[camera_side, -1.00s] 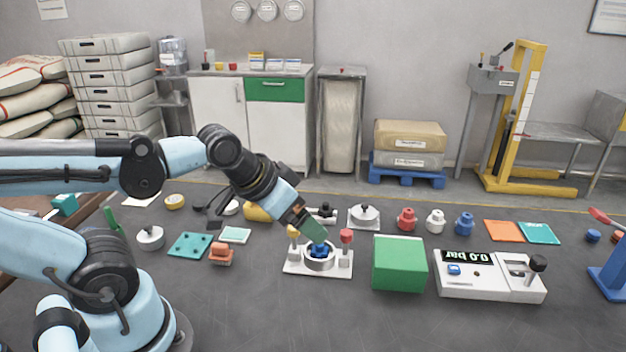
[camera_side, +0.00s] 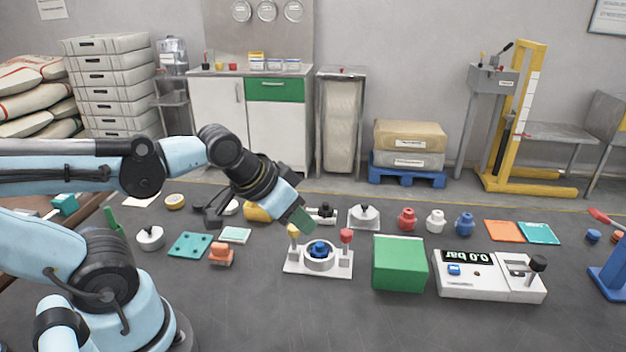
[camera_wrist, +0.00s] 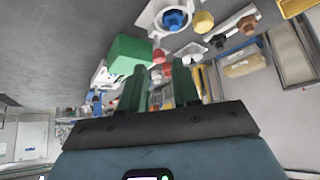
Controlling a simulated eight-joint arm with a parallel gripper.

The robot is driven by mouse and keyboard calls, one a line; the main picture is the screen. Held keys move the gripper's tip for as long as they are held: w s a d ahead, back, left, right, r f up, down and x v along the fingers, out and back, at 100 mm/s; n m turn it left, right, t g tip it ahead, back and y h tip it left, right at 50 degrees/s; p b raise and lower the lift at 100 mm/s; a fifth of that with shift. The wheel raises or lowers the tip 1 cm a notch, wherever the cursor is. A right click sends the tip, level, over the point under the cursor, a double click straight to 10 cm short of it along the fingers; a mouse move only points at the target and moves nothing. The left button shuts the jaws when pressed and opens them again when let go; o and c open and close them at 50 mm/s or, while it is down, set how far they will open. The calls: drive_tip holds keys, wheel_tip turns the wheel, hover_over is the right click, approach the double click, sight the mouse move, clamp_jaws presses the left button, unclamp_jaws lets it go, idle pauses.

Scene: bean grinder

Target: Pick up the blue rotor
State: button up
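A blue rotor-like piece (camera_side: 319,249) sits in the round ring of a white fixture (camera_side: 292,268). In the wrist view the blue piece (camera_wrist: 174,20) and its white base (camera_wrist: 150,14) show near the top. Another blue knobbed piece (camera_side: 464,225) stands in the back row, right of a white (camera_side: 436,223) and a red one (camera_side: 407,219). My gripper (camera_side: 302,222) is above and slightly left of the fixture, apart from the blue piece. In the wrist view my gripper (camera_wrist: 162,82) has its green fingers spread, with nothing seen between them.
A yellow-topped post (camera_side: 293,232) and a red-topped post (camera_side: 346,236) flank the ring. A green block (camera_side: 399,264) stands close on the right, then a pressure-display box (camera_side: 488,280). The front of the dark table is clear.

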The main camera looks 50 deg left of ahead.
drive_tip(key=m+g, duration=0.7)
drive_tip(key=m, duration=1.7)
hover_over(320, 244)
drive_tip(key=f, duration=0.5)
drive_tip(key=shift+s+d, duration=0.25)
drive_tip(key=shift+d, duration=0.15)
drive_tip(key=f, duration=0.2)
drive_tip(key=a+f, duration=0.1)
drive_tip(key=f, duration=0.1)
drive_tip(key=shift+w, duration=0.25)
drive_tip(key=shift+f, duration=0.75)
clamp_jaws()
